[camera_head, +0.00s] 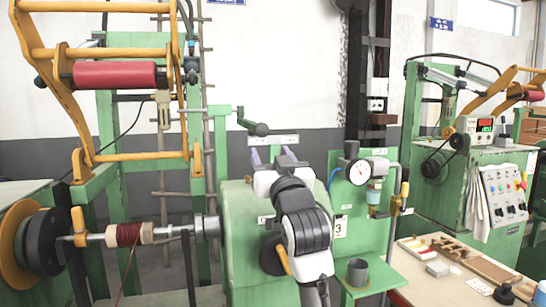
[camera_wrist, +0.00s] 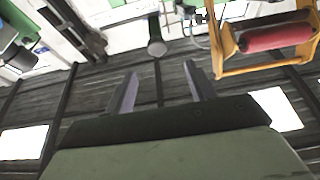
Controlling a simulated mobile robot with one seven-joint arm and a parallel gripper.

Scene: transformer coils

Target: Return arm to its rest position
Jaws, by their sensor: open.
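My gripper (camera_head: 272,154) is raised in the middle of the head view, its two pale purple fingers pointing up. My white and dark grey arm rises from the bottom edge to it, in front of the green winding machine (camera_head: 240,215). In the wrist view my gripper (camera_wrist: 160,72) shows its two fingers spread apart with nothing between them. The wrist camera looks up at the dark ceiling.
A coil with dark red wire (camera_head: 130,235) sits on the machine's shaft at left. A red roller (camera_head: 115,75) hangs in an orange frame above it. A gauge (camera_head: 352,173) stands right of my arm. A worktable (camera_head: 420,285) with tools and parts is at lower right.

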